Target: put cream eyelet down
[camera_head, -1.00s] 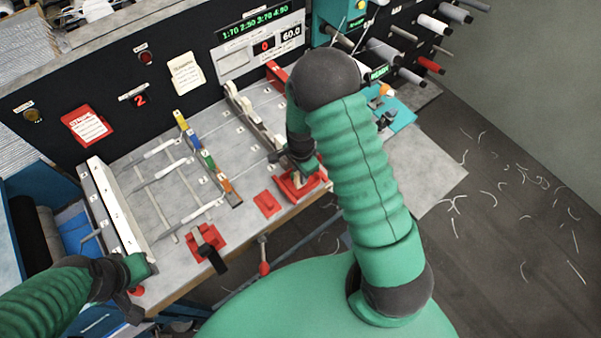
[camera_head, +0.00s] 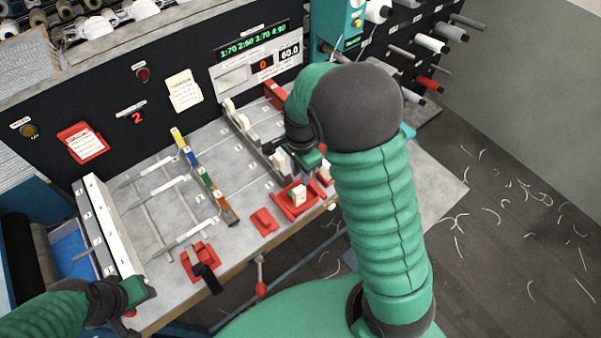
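A small cream block, which looks like the cream eyelet (camera_head: 298,195), sits in a red fixture (camera_head: 286,209) at the bench's front right. My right gripper (camera_head: 305,162) is just behind and above that fixture, apart from the cream block. Its fingers are mostly hidden by my own wrist and forearm, so its opening does not show. Other pale pieces stand beside it on a rail (camera_head: 258,144). My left gripper (camera_head: 136,293) is low at the left, by the near end of a long white bar (camera_head: 112,225); its fingers are not clear.
A small red block (camera_head: 264,222) and a red clamp with a black handle (camera_head: 202,264) lie along the front edge. A coloured strip (camera_head: 206,178) and grey rods are mid-bench. A dark panel (camera_head: 110,115) rises behind. Spools (camera_head: 430,42) stick out at the upper right.

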